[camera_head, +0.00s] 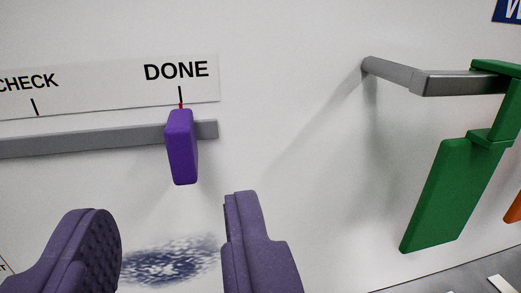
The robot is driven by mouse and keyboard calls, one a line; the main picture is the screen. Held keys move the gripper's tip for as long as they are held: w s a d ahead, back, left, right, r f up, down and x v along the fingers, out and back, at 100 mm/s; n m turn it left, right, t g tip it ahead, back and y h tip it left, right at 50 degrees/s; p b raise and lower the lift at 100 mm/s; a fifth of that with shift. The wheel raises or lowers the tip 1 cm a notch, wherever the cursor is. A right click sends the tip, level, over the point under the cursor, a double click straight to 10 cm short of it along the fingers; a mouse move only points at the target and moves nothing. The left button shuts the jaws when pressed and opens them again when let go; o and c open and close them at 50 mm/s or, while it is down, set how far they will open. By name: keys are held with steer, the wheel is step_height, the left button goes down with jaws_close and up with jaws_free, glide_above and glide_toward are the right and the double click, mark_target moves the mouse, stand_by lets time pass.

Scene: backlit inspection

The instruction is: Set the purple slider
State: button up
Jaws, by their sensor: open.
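The purple slider (181,147) sits on a grey rail (80,141) on the white wall, near the rail's right end. Its red pointer lines up with the tick under the label DONE. The label strip (120,92) also shows CHECK with a tick further left. My gripper (168,235) is open, its two purple-grey fingers at the bottom of the picture. The fingers are apart and empty, below and in front of the slider. The slider stands above the gap between them, and neither finger visibly touches it.
A grey bar (415,78) sticks out from the wall at right, with a green hanging piece (450,190) on it. An orange piece (514,208) is cut off at the right edge. A dark speckled patch (170,262) marks the wall behind my fingers.

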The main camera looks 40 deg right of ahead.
mark_target(181, 155)
steer(key=p+x, duration=0.1)
steer(key=x, duration=0.6)
steer(key=shift+w+d+f+p, duration=0.1)
steer(key=shift+w+d+p, duration=0.05)
steer(key=shift+w+p, duration=0.2)
jaws_close()
